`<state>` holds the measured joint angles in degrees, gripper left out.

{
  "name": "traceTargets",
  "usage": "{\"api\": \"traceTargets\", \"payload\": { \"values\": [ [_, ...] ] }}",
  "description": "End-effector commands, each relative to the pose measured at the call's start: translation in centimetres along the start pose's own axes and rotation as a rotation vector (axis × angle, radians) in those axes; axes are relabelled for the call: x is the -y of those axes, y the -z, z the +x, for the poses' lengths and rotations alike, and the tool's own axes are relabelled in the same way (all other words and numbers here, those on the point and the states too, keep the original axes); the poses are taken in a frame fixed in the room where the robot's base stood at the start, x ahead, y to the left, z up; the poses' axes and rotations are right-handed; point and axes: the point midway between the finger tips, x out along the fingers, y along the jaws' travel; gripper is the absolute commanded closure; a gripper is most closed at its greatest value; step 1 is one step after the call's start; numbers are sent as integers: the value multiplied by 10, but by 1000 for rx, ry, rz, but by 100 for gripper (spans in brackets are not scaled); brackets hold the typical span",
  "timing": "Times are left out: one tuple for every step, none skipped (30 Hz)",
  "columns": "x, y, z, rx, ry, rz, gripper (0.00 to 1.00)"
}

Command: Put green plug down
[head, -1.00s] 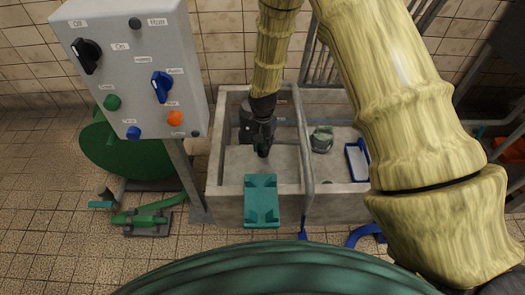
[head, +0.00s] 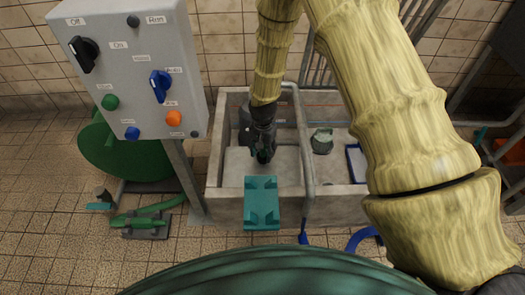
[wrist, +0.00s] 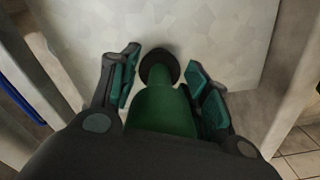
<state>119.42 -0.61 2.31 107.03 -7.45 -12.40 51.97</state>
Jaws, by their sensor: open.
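The green plug (wrist: 162,110) shows in the wrist view as a green body with a dark round end, over a pale speckled surface. My gripper (wrist: 164,84) is open, with one teal-padded finger on each side of the plug and a gap visible near the fingertips. In the head view my gripper (head: 263,155) points down into the left basin of the concrete trough (head: 228,165). The plug is largely hidden there by the gripper. I cannot tell whether its lower end rests on the basin floor.
A teal bracket (head: 261,204) hangs at the basin's front wall. A vertical grey pipe (head: 307,150) stands right of the gripper. The right basin holds a greenish object (head: 322,141) and a blue-edged tray (head: 357,163). A grey control panel (head: 130,70) stands at left.

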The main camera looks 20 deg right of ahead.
Motion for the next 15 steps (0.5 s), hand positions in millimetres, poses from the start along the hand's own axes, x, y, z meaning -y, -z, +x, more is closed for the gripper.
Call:
{"api": "traceTargets", "payload": {
  "values": [
    [0,0,0,0,0,0,53],
    [0,0,0,0,0,0,53],
    [0,0,-1,0,0,0,53],
    [0,0,-2,0,0,0,53],
    [0,0,-3,0,0,1,53],
    [0,0,-9,0,0,1,53],
    [0,0,-13,0,0,0,53],
    [0,0,-17,-1,0,0,53],
    [0,0,-24,-1,1,0,53],
    [0,1,-29,-1,1,0,53],
    [1,1,-34,-2,1,1,53],
    [1,1,-42,-2,2,1,53],
    [1,1,-48,-2,2,1,53],
    [1,1,-54,-2,2,0,53],
    [0,0,-61,-2,1,0,53]
  ]
}}
